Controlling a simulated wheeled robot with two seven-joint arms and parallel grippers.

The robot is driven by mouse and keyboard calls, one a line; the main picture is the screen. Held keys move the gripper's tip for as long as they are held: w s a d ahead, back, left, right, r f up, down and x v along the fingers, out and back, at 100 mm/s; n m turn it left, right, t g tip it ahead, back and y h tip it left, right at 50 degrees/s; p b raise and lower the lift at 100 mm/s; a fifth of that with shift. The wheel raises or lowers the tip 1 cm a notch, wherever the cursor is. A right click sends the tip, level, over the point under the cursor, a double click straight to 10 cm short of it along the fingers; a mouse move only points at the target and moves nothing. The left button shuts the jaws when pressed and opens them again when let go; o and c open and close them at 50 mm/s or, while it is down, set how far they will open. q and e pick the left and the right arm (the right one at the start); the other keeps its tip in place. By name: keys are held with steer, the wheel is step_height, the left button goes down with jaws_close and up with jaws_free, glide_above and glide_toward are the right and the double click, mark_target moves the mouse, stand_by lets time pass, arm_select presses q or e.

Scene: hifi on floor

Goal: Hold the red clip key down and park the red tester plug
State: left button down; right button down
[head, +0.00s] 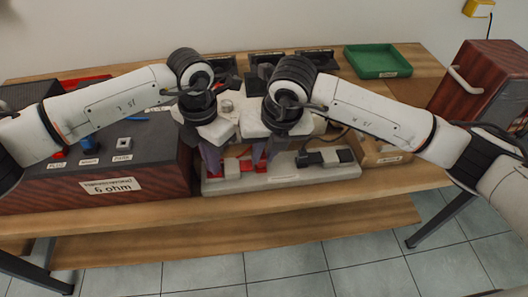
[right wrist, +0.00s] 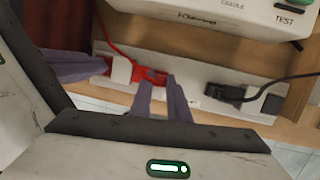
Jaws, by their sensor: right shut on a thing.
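A pale terminal strip (head: 290,180) lies at the bench front and crosses the right wrist view (right wrist: 205,75). My right gripper (head: 258,163) is shut on the red tester plug (right wrist: 150,75), with its purple fingers (right wrist: 165,92) at the strip. A red lead runs from the plug. The red clip key (head: 216,171) is at the strip's left end, partly hidden by my left gripper (head: 211,165). In the right wrist view, the left gripper's purple fingertips (right wrist: 100,66) are at the red key. Whether they press it down is unclear.
A black plug (right wrist: 230,93) with its lead sits at the strip's right end. A white tester (right wrist: 235,18) stands behind it. A wooden-sided amplifier (head: 100,165) is at left. A green tray (head: 378,60) and a wooden cabinet (head: 480,80) are at right.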

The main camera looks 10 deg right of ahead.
mark_target(263, 157)
arm_select(q)
steer(key=shift+s+f, duration=0.1)
arm_select(e)
steer(key=shift+s+a+r, duration=0.1)
steer(key=shift+a+r, duration=0.25)
steer(key=shift+r, duration=0.15)
steer(key=shift+w+v, duration=0.2)
steer(key=shift+v, duration=0.55)
steer(key=shift+w+v, duration=0.15)
steer(key=shift+v, duration=0.6)
steer(key=shift+r, duration=0.1)
arm_select(q)
steer(key=shift+r, duration=3.1)
arm_select(e)
steer(key=shift+w, duration=0.1)
arm_select(q)
steer(key=shift+f, duration=0.1)
